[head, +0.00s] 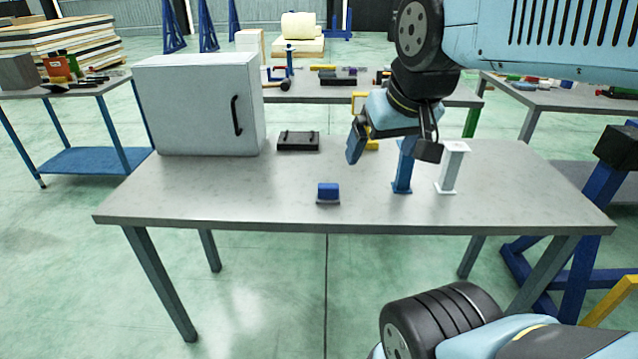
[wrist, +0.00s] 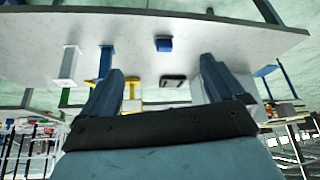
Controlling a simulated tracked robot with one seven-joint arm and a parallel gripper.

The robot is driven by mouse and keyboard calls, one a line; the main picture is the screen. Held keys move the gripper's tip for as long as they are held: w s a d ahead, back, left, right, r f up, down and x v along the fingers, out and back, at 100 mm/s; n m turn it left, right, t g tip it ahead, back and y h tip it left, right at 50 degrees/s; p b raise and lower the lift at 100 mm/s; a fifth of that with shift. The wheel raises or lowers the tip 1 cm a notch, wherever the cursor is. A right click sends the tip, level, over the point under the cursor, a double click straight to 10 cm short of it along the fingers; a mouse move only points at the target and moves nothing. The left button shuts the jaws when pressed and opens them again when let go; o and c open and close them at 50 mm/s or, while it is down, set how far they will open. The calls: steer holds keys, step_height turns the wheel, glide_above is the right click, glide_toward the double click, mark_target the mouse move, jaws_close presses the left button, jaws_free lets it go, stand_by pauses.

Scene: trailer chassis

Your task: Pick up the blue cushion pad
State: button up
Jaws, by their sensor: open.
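The blue cushion pad (head: 328,190) is a small blue block on a thin greyish base, near the front edge of the grey table (head: 240,200). In the wrist view the pad (wrist: 164,43) lies beyond the fingers, roughly midway between them sideways. My gripper (head: 356,143) is above the table, higher than the pad and to its right in the head view. In the wrist view its two blue-grey fingers (wrist: 160,68) are spread wide with nothing between them. The gripper is apart from the pad.
A blue post (head: 403,172) and a white post (head: 449,172) stand right of the pad. A black case (head: 298,142) lies behind it. A grey cabinet (head: 190,105) with a black handle stands at back left. Yellow parts (head: 359,102) show behind my gripper. The table around the pad is clear.

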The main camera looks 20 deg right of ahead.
stand_by(0.5)
steer(key=m+g, duration=0.4)
steer(key=g, duration=0.2)
glide_above(328, 185)
step_height(328, 185, down, 14)
steer(key=f, duration=0.8)
steer(key=shift+d+f, duration=0.1)
steer(key=shift+d, duration=0.3)
steer(key=shift+a+f, duration=0.2)
steer(key=shift+f, duration=1.1)
steer(key=shift+a+f, duration=0.15)
steer(key=shift+f, duration=1.15)
steer(key=c, duration=1.3)
